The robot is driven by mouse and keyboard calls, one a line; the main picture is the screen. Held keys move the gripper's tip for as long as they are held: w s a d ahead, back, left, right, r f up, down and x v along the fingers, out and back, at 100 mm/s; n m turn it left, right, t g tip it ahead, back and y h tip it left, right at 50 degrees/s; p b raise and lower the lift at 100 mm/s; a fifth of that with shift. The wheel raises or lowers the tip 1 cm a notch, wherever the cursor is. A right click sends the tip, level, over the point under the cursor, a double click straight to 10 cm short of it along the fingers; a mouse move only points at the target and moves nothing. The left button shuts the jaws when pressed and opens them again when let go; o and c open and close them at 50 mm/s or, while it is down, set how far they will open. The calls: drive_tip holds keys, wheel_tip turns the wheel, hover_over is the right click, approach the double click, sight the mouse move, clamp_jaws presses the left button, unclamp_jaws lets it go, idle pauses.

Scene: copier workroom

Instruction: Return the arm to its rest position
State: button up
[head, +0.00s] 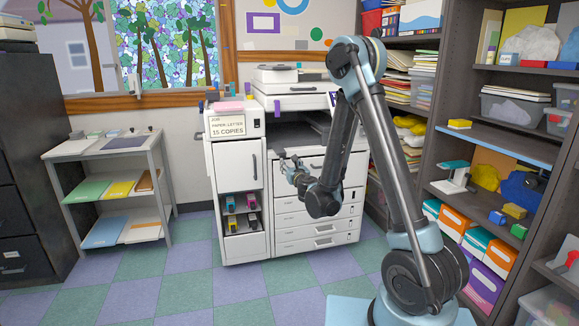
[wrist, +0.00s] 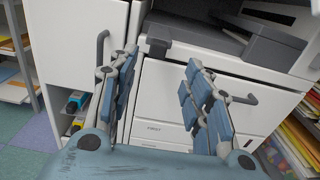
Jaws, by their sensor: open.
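My gripper (head: 291,168) is at the end of my bent arm, in front of the white copier (head: 318,215). In the wrist view my gripper (wrist: 158,90) has its two blue padded fingers spread apart with nothing between them. The copier's drawer front and a dark handle (wrist: 238,99) show behind the fingers. In the head view the arm rises from its base at the lower right, bends at a high elbow and comes down toward the copier. The gripper looks small there, and contact with the copier cannot be told.
A white cabinet (head: 238,170) with a copies sign and several toner cartridges stands left of the copier. A small side table (head: 110,150) with coloured paper is at the left. Loaded dark shelves (head: 545,150) stand close on the right. The checkered floor (head: 180,285) is clear in front.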

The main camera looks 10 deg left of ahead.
drive_tip(key=s+d+r+m+g+h, duration=0.1)
drive_tip(key=d+r+m+h, duration=0.3)
drive_tip(key=d+m, duration=0.7)
drive_tip(key=s+d+r+m+g+h, duration=0.1)
drive_tip(key=d+r+m+h, duration=0.4)
drive_tip(key=d, duration=0.9)
drive_tip(key=s+d+f+m+g+h, duration=0.2)
drive_tip(key=s+d+m, duration=0.45)
drive_tip(key=d, duration=0.25)
drive_tip(key=s+d+f+m+g, duration=0.25)
drive_tip(key=s+d+m, duration=0.2)
drive_tip(key=s, duration=0.25)
drive_tip(key=s+d+f+m+g, duration=0.1)
drive_tip(key=s+d+m+g, duration=0.2)
drive_tip(key=s+m, duration=0.3)
drive_tip(key=s+a+f+m+g+y, duration=0.1)
drive_tip(key=s+f+m+g, duration=0.1)
drive_tip(key=s, duration=0.8)
drive_tip(key=s+a+f+m+g+y, duration=0.1)
drive_tip(key=s+f+m, duration=0.3)
drive_tip(key=s, duration=0.7)
drive_tip(key=shift+f+m+g+y, duration=0.35)
drive_tip(key=shift+m+g+y, duration=0.35)
drive_tip(key=shift+m+g, duration=0.2)
